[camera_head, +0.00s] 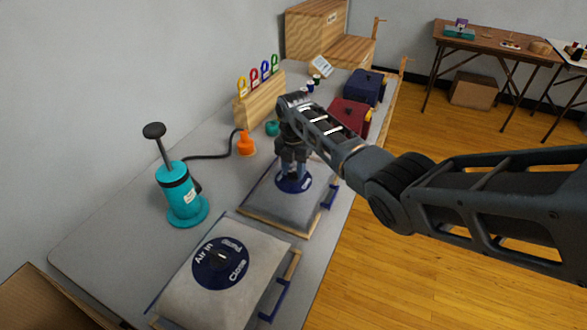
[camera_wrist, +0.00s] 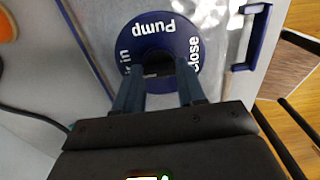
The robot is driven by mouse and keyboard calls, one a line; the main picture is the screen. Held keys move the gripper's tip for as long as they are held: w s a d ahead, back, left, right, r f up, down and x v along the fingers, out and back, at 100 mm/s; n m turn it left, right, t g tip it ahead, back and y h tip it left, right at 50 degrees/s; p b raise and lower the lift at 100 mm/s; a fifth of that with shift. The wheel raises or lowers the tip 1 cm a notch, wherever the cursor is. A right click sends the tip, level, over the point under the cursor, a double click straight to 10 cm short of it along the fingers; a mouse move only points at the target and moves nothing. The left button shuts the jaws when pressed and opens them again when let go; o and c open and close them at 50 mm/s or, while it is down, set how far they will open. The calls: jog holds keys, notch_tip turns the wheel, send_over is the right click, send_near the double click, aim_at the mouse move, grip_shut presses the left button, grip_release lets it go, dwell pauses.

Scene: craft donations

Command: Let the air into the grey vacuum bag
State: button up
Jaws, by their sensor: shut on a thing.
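Two flat, pale grey bags lie on the table. The farther grey bag (camera_head: 265,205) has a round dark blue dial (camera_head: 304,185), and my gripper (camera_head: 292,178) points down onto it. In the wrist view the dial (camera_wrist: 192,30) reads "Pump", "Close" and a partly covered "in". My gripper (camera_wrist: 158,82) is shut on the dark knob at the dial's centre; the fingers hide most of the knob, so its pointing is unclear.
A teal hand pump (camera_head: 178,200) stands at left, its black hose running to an orange nozzle (camera_head: 246,145). Behind are a wooden rack (camera_head: 260,98) with coloured loops, a red bag (camera_head: 348,116) and a navy bag (camera_head: 364,86). Blue handles (camera_head: 329,194) edge the bags.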

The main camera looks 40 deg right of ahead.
dwell(0.4)
jog(key=o, duration=1.1)
